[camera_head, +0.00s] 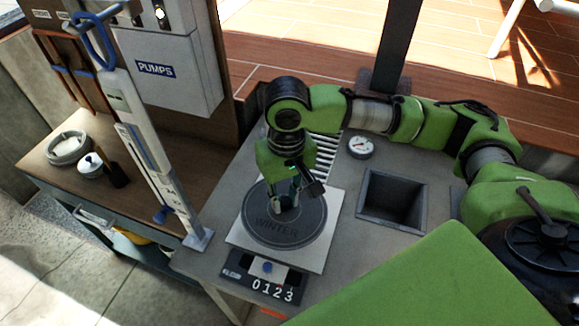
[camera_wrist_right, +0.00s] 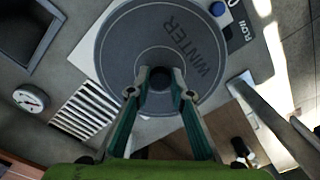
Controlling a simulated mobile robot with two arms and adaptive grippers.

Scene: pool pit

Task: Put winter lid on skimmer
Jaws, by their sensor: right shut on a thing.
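The winter lid (camera_head: 284,230) is a round dark grey disc marked "WINTER", lying over the pale square plate (camera_head: 238,240) on the grey deck. It also shows in the right wrist view (camera_wrist_right: 120,50), with its knob (camera_wrist_right: 160,77) between the fingers. My right gripper (camera_head: 289,203) is shut on the lid's knob from above, and it shows in the right wrist view too (camera_wrist_right: 160,92). The lid looks flat and roughly centred on the plate. The skimmer opening is not visible, and I cannot tell whether the lid is seated or just above it. My left gripper is not in view.
A counter reading "0123" (camera_head: 272,290) sits in front of the plate. A square dark opening (camera_head: 393,198) and a gauge (camera_head: 361,146) are to the right, with a slatted grate (camera_head: 327,150) behind. A white upright post (camera_head: 150,150) stands left, near the "PUMPS" box (camera_head: 170,70).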

